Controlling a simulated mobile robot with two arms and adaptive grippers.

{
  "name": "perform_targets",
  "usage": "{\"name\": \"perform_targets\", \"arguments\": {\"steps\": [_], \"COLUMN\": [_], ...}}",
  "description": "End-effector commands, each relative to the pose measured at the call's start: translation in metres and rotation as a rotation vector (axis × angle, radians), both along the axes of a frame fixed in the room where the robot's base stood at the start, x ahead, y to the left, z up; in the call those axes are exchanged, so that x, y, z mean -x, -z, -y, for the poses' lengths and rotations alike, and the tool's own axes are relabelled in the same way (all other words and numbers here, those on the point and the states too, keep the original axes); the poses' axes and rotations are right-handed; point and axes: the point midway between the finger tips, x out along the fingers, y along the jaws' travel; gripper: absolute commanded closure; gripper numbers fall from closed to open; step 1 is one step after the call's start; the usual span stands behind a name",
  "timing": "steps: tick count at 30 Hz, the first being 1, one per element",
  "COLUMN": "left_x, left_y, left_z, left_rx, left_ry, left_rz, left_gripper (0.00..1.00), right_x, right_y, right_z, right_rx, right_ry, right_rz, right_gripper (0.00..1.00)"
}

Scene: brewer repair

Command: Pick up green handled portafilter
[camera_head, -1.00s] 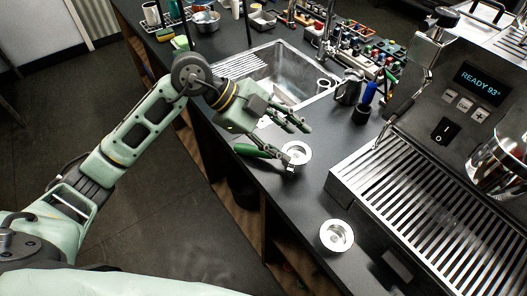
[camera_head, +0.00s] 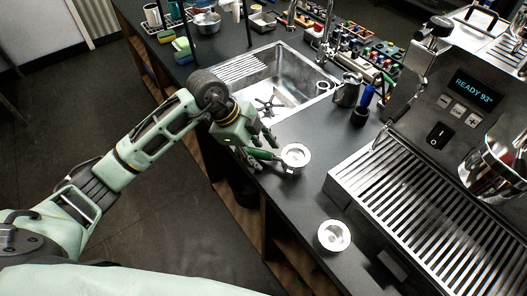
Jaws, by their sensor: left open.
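The green handled portafilter lies on the dark counter below the sink. Its round metal basket (camera_head: 295,156) faces up, and its green handle (camera_head: 262,154) points left. My left gripper (camera_head: 265,150) is open at the handle, with its fingers on both sides of it as far as I can see. The fingers and the handle overlap in the picture, so I cannot tell whether they touch. My right gripper is out of view.
A second round metal basket (camera_head: 334,236) stands nearer on the counter (camera_head: 300,205). The espresso machine's drip grate (camera_head: 420,215) is at the right. The sink (camera_head: 283,80) lies behind, with a metal pitcher (camera_head: 347,90) beside it.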

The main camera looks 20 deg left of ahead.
Motion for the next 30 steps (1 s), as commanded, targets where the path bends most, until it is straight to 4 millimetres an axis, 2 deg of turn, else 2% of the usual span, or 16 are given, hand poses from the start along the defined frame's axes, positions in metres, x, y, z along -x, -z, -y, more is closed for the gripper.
{"name": "perform_targets", "arguments": {"steps": [6,21,30], "left_x": [-0.0002,-0.0002,-0.0001], "left_y": [0.0009,0.0004,0.0003], "left_z": [0.0003,0.0002,0.0003], "left_rx": [0.0,0.0,0.0], "left_ry": [0.0,0.001,0.001], "left_rz": [0.001,0.001,0.001], "left_gripper": [0.55,0.99,1.0], "right_x": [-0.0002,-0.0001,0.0], "right_y": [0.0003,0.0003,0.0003], "right_z": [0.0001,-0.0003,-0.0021], "right_rx": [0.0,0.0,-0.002], "right_ry": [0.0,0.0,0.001], "right_rz": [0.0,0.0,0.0], "right_gripper": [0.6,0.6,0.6]}}
